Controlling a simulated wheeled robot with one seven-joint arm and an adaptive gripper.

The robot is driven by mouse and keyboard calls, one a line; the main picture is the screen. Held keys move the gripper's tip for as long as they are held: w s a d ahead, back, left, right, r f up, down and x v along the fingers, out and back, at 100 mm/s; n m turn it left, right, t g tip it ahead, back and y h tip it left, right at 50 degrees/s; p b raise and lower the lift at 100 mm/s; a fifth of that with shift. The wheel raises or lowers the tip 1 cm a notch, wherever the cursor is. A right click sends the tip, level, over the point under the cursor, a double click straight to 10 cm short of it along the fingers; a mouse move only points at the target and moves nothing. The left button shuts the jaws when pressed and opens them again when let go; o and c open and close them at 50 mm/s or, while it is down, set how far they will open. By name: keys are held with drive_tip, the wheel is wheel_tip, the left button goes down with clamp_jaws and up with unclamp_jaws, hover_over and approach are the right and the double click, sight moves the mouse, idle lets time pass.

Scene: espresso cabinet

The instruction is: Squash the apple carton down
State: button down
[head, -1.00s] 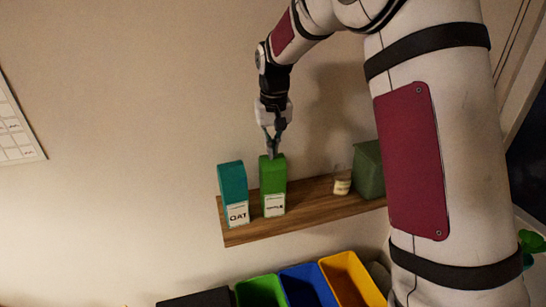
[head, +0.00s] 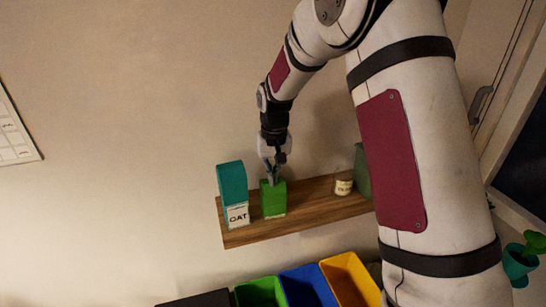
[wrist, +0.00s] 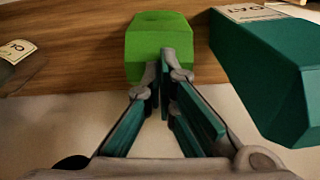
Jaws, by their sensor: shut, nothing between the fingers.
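The green carton (head: 273,201), the one my gripper works on, stands on the wooden shelf (head: 310,208) and is now low, only about half as tall as the oat carton. Its label is too small to read. My gripper (head: 273,181) is shut and empty, pointing down with its fingertips at the carton's top. In the wrist view the green carton (wrist: 160,35) is straight ahead, and the shut fingertips (wrist: 164,58) overlap its near edge; they look to be touching it.
A teal oat carton (head: 233,190) stands just left of the green one; it is close on the right in the wrist view (wrist: 265,70). A labelled jar (head: 343,187) and a dark green container (head: 362,170) stand to the right. Green, blue and yellow bins (head: 350,275) sit below.

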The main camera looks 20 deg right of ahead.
drive_tip(key=shift+s+a+r+p, duration=0.1)
drive_tip(key=shift+s+r+p, duration=0.2)
drive_tip(key=shift+s+p, duration=0.3)
drive_tip(key=shift+s+a+r+p, duration=0.1)
drive_tip(key=shift+s+r+p, duration=0.25)
drive_tip(key=shift+s, duration=0.4)
wheel_tip(320, 180, up, 12)
drive_tip(key=s, duration=0.1)
drive_tip(key=shift+s+d, duration=0.25)
drive_tip(key=shift+d, duration=0.1)
drive_tip(key=shift+s+a, duration=0.1)
drive_tip(key=shift+s, duration=0.05)
